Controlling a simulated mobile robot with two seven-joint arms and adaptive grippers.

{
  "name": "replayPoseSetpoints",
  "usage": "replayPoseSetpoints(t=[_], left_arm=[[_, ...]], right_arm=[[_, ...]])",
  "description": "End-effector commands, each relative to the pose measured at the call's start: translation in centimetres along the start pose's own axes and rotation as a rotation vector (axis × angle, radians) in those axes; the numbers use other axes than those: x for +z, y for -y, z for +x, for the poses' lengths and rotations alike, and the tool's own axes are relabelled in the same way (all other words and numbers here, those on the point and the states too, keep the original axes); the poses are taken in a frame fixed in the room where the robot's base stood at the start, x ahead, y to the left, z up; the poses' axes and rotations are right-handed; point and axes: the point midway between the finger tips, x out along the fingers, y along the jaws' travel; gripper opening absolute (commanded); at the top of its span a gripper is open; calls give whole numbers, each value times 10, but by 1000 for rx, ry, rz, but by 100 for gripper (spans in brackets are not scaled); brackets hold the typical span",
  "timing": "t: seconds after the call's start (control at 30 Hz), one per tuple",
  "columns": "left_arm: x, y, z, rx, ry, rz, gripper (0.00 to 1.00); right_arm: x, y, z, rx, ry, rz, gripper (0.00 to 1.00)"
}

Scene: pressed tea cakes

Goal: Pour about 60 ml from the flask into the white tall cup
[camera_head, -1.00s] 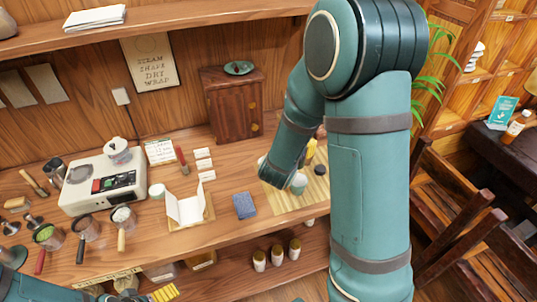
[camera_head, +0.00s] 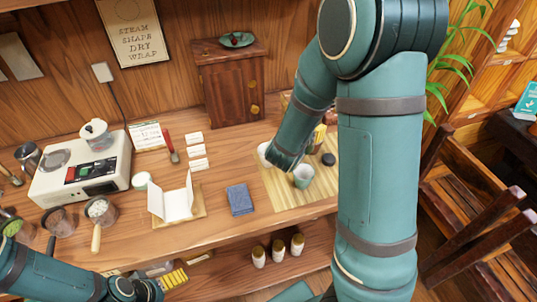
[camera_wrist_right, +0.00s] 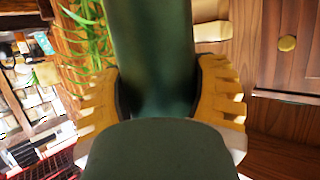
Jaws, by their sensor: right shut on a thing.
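In the right wrist view my right gripper (camera_wrist_right: 160,95) has its tan fingers on both sides of a dark green, rounded flask (camera_wrist_right: 160,150), shut on it. In the head view my right arm hides most of this gripper and the flask. A white cup (camera_head: 264,152) stands at the left of the bamboo mat (camera_head: 290,204), partly hidden by that arm; its height is hard to judge. A pale green cup (camera_head: 303,177) stands upright on the mat, to the right of the white one. My left gripper (camera_head: 173,279) is low at the counter's front; its opening is unclear.
A blue box (camera_head: 240,199) and an open white wrapper (camera_head: 172,203) lie left of the mat. A small dark round thing (camera_head: 328,159) is at its right. A scale (camera_head: 82,170) and a wooden cabinet (camera_head: 231,85) stand further left and back. Several jars (camera_head: 278,249) stand on the lower shelf.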

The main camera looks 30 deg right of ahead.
Motion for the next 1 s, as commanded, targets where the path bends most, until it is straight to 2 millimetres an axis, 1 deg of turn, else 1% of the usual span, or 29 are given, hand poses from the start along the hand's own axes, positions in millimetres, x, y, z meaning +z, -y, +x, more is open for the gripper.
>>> replayPoseSetpoints(t=[0.03, 0.23, 0.63, 0.87, 1.0], left_arm=[[1, 2, 6, 0, 2, 1, 100], [3, 3, 11, 0, 5, 3, 100], [2, 2, 9, 0, 4, 3, 100], [0, 1, 4, 0, 0, 2, 100], [-2, -1, 0, -1, -4, 0, 100]], right_arm=[[5, 0, 3, 0, -2, 1, 21], [9, 0, 4, 0, -3, 1, 21], [9, 0, 3, 6, -6, -14, 21], [7, 0, 2, 35, -26, -86, 21], [6, 0, 1, 63, -47, -158, 21]])
